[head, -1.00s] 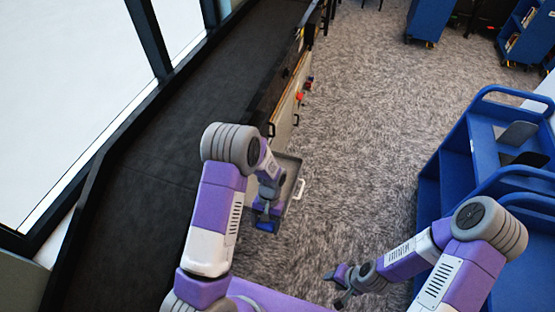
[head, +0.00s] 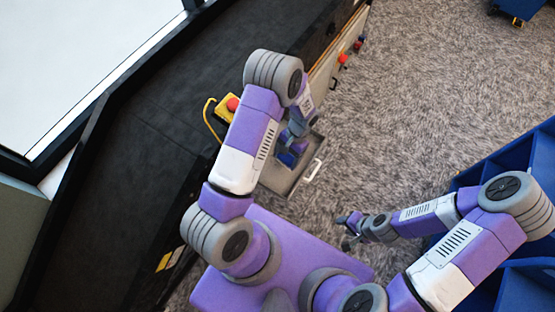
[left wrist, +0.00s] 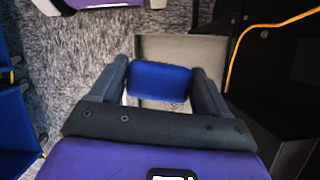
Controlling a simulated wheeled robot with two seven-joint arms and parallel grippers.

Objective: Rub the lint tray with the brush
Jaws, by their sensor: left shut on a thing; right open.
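The lint tray (head: 279,180) is a shallow grey tray with a white handle, pulled out from the side of the dark sorter. It also shows in the left wrist view (left wrist: 180,47) as a pale panel beyond the brush. My left gripper (head: 292,146) is over the tray and shut on the blue brush (head: 286,158). In the left wrist view the brush (left wrist: 160,80) sits between both fingers. I cannot tell whether the brush touches the tray. My right gripper (head: 345,231) is open and empty, to the right of the tray above the carpet.
The black sorter (head: 130,180) runs along the left, with a yellow box and red button (head: 231,105) and a yellow cable on it. Blue shelving carts (head: 530,165) stand at the right. Grey carpet (head: 430,100) is clear between.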

